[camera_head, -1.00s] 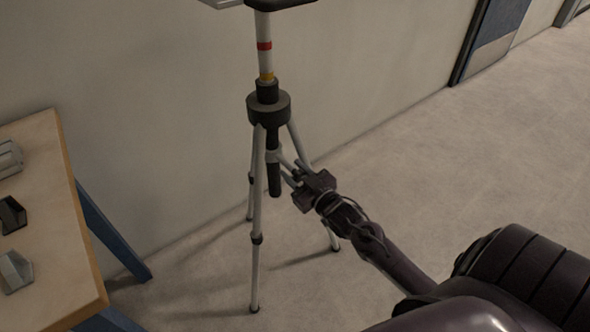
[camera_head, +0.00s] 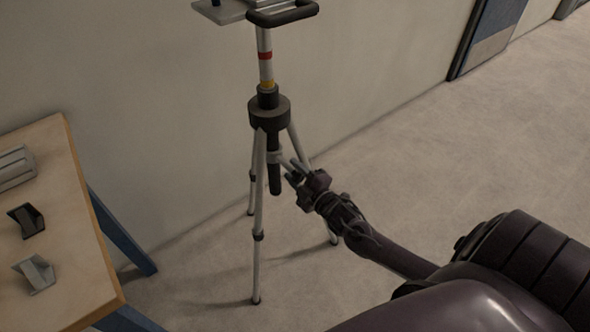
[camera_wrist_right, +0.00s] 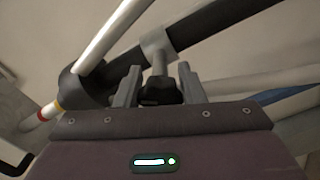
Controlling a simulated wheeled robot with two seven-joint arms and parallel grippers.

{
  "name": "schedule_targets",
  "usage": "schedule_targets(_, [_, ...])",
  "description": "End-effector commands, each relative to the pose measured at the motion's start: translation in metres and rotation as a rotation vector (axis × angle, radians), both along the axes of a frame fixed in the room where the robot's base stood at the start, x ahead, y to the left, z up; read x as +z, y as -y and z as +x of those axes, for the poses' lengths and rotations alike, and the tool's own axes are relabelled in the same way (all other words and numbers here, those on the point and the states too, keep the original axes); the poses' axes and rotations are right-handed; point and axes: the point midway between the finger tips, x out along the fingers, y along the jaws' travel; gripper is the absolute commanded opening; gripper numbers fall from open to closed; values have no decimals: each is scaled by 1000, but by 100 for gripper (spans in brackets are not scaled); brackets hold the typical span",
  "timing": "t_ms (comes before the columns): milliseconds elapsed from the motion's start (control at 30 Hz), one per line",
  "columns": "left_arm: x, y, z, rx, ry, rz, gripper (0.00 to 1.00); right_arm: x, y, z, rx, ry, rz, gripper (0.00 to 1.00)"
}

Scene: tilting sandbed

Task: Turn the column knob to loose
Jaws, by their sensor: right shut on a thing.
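A tripod stand (camera_head: 258,235) with grey legs stands on the floor by the wall. Its white column (camera_head: 265,50) has a red and a yellow band and passes through a dark hub (camera_head: 269,112). Below the hub is a black tube (camera_head: 274,178) with a grey collar (camera_wrist_right: 156,44). From the collar a short grey stem leads to a black column knob (camera_wrist_right: 160,92). My right gripper (camera_head: 294,172) is at the knob. In the right wrist view its fingers (camera_wrist_right: 159,86) are shut on the knob from both sides. No loose marking is readable. My left gripper is not in view.
A wooden table (camera_head: 75,255) with small grey and black blocks stands at the left. A plate with a black handle (camera_head: 284,14) tops the column. The wall is close behind the tripod; floor to its right is clear.

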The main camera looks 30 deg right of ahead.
Motion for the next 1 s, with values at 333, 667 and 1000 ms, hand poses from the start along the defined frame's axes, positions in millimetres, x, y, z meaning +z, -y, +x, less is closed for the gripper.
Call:
schedule_targets(333, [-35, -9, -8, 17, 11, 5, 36, 1, 0, 0, 2, 23, -317, 13])
schedule_targets(667, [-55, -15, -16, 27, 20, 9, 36, 1, 0, 0, 2, 39, -528, 13])
schedule_targets(1000, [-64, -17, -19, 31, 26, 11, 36, 0, -1, 0, 2, 46, -615, 13])
